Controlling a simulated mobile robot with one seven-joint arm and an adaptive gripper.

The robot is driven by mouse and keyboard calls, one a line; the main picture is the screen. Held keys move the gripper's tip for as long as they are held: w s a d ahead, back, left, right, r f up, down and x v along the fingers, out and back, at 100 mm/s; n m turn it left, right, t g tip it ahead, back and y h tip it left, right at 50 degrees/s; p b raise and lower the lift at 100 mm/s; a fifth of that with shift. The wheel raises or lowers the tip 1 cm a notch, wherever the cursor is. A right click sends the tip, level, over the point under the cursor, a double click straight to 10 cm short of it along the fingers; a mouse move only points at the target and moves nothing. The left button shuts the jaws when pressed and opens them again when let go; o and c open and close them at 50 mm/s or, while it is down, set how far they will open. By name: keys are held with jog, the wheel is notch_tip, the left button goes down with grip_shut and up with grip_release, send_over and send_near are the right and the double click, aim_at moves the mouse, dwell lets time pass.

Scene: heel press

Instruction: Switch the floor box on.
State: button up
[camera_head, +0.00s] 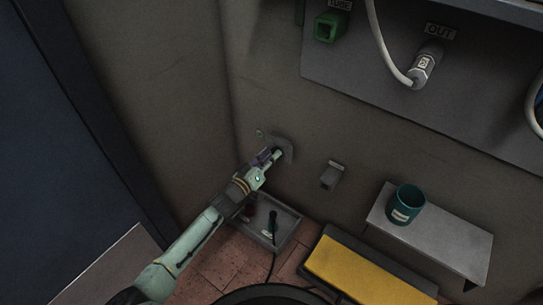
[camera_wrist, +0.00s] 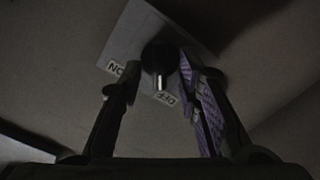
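In the wrist view a pale switch plate (camera_wrist: 128,44) carries a round black switch base (camera_wrist: 157,53) with a short metal lever (camera_wrist: 159,82). The lever sticks out toward the camera, its tip near the label read as OFF (camera_wrist: 164,98); the ON label (camera_wrist: 116,69) is to the left. My gripper (camera_wrist: 160,72) is open, one finger on each side of the lever, with gaps visible. In the head view my gripper (camera_head: 275,155) is at the grey wall plate (camera_head: 287,146) and hides part of it. A low grey box (camera_head: 287,232) on the floor holds a dark green part and a red part.
A yellow-topped block (camera_head: 362,274) lies on the floor to the right. A grey shelf (camera_head: 452,243) bears a teal cup (camera_head: 406,204). A small grey bracket (camera_head: 331,175) is on the wall. A panel with an OUT connector (camera_head: 425,66) hangs above. A dark cable runs across the floor.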

jog(key=shift+w+d, duration=0.3)
jog(key=shift+w, duration=0.05)
grip_shut()
dwell(0.4)
